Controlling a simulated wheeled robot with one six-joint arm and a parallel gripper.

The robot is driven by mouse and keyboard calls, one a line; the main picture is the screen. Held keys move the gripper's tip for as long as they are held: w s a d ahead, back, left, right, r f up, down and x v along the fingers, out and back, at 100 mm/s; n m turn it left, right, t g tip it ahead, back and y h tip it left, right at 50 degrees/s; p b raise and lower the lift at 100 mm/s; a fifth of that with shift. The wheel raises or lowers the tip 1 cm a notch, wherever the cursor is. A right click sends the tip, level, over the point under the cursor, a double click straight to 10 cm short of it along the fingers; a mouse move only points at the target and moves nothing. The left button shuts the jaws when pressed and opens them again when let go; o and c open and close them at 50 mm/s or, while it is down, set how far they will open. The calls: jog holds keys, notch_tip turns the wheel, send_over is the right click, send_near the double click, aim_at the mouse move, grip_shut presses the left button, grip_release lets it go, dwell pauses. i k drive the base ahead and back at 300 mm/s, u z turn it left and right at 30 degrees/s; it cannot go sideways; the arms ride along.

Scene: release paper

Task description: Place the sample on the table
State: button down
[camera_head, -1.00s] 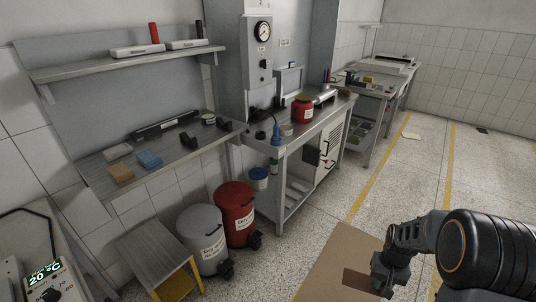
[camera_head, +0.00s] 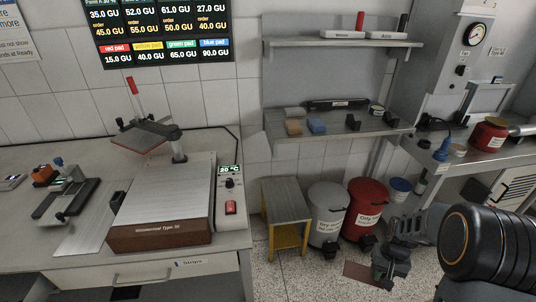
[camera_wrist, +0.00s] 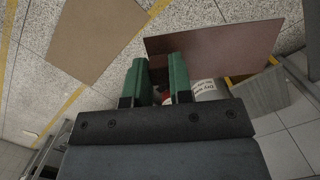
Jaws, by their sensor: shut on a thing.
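The sample appears to be a thin reddish-brown sheet (camera_wrist: 225,45), in my gripper (camera_wrist: 156,75). In the wrist view the sheet lies at the green fingertips and extends to the right; its gripped edge is partly hidden by the fingers. The head view shows my gripper (camera_head: 386,272) at the lower right, with the sheet (camera_head: 361,272) to its left, over the floor. At the left is a grey table (camera_head: 25,257) bearing a machine with a ribbed light plate and brown front (camera_head: 160,235). A metal workbench (camera_head: 455,172) stands at the right.
A small grey-topped yellow stool (camera_head: 285,203), a grey bin (camera_head: 327,215) and a red bin (camera_head: 365,210) stand between the table and my gripper. A wall shelf (camera_head: 345,126) holds blocks and tools. The wrist view shows a tan panel (camera_wrist: 98,40) on the floor.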

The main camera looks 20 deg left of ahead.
aim_at(56, 209)
jog(key=u, duration=3.15)
jog(key=i, duration=1.6)
jog(key=z, duration=0.05)
